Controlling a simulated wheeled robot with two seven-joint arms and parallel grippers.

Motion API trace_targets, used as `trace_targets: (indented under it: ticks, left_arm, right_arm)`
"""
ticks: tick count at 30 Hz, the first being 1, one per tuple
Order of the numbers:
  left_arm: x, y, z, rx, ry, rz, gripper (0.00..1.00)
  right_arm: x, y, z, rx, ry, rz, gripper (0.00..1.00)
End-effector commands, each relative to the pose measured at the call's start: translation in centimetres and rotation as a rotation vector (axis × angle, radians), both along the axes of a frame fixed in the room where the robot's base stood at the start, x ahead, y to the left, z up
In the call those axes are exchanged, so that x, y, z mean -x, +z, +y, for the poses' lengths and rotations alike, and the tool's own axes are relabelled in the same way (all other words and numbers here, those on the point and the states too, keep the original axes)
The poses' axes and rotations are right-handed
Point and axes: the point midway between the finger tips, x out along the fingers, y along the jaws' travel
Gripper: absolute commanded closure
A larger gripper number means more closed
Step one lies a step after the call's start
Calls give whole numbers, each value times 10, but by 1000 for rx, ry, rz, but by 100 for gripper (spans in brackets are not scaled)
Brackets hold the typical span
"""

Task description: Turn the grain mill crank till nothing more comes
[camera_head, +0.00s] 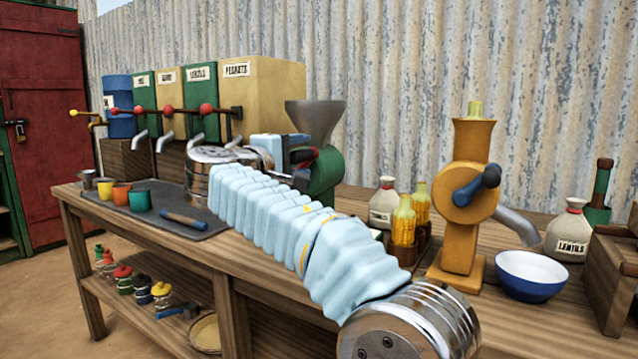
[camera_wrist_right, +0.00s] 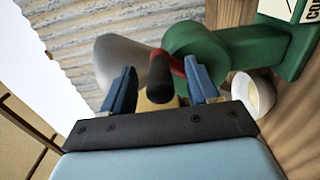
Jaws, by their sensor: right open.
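The green mill (camera_head: 328,172) with a grey funnel hopper (camera_head: 314,116) stands on the counter behind my right arm. In the wrist view its green body (camera_wrist_right: 196,52), grey hopper (camera_wrist_right: 122,58) and red crank arm (camera_wrist_right: 178,66) show. The dark crank handle (camera_wrist_right: 160,74) stands between the two blue fingers of my right gripper (camera_wrist_right: 161,88). The fingers are open, with a gap on each side of the handle. In the head view the right gripper (camera_head: 292,155) is at the crank, partly hidden. A white bowl (camera_wrist_right: 262,84) with pale contents sits beside the mill. My left gripper is out of view.
An orange mill (camera_head: 462,215) with a blue crank and a blue bowl (camera_head: 531,276) stand to the right. Labelled dispensers (camera_head: 250,90) line the back left. Small cups (camera_head: 121,194) stand on a dark mat at left.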

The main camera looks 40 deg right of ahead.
Motion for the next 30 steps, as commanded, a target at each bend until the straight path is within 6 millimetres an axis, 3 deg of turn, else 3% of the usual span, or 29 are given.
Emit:
trace_targets:
  ticks: [8,24,30]
  left_arm:
    - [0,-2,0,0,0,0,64]
    - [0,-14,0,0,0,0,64]
    - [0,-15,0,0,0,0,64]
  right_arm:
    - [1,-1,5,0,1,0,40]
    - [25,-1,62,1,3,0,40]
    - [30,0,74,0,1,0,40]
